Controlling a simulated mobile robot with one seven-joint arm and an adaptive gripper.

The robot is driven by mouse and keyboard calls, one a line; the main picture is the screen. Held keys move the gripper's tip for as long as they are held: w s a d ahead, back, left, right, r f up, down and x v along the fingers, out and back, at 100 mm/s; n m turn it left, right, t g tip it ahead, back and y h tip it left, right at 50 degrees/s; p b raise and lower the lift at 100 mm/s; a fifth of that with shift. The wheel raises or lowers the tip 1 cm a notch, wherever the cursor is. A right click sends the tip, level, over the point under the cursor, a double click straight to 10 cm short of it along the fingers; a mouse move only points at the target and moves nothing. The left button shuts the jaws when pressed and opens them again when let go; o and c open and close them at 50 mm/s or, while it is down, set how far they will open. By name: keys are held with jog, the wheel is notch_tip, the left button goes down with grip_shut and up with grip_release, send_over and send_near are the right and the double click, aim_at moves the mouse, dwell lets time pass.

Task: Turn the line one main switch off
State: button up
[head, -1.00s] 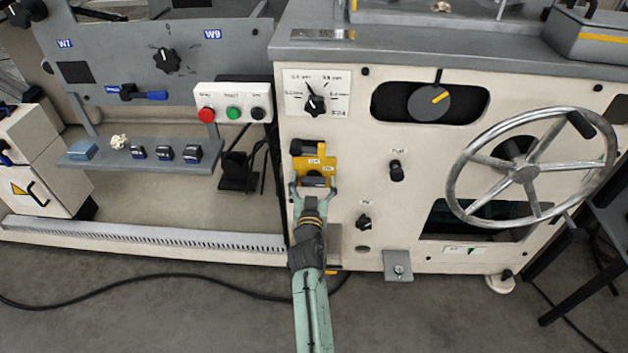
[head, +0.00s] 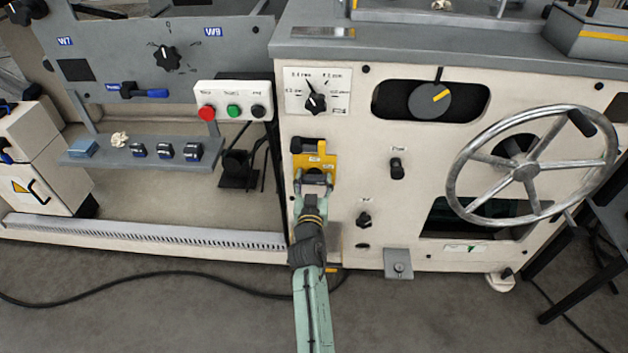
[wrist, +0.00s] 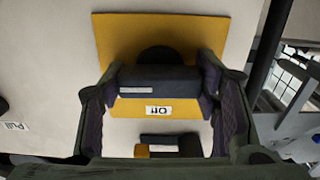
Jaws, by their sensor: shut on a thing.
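The line one main switch is a yellow plate (head: 328,161) with dark parts on the cream machine front. Its dark handle bar (wrist: 155,86) sits across the lower part of the plate. In the wrist view the picture is upside down, and a white "Off" label (wrist: 158,110) shows beside the bar. My gripper (head: 315,183) reaches up from below and is shut on the handle bar, one finger at each end. The wrist view shows the padded fingers of my gripper (wrist: 165,100) flanking it. The fingers partly hide the bar in the head view.
A dark knob (head: 396,168) and a smaller knob (head: 364,219) are right of the switch. A large handwheel (head: 525,173) stands further right. A push-button box (head: 233,112) is up left, above a shelf (head: 110,160) with small blocks. A cable (head: 150,277) lies on the floor.

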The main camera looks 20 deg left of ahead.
jog(key=n, duration=0.4)
jog(key=shift+r+p, duration=0.1)
jog(key=shift+p, duration=0.3)
jog(key=n+p, duration=0.1)
jog(key=n, duration=0.3)
jog(key=shift+n, duration=0.3)
jog(key=n+p, duration=0.1)
jog(key=n, duration=0.3)
jog(key=shift+n+p, duration=0.9)
jog(key=shift+n, duration=1.6)
jog(key=o, duration=1.2)
jog(key=shift+c, duration=0.2)
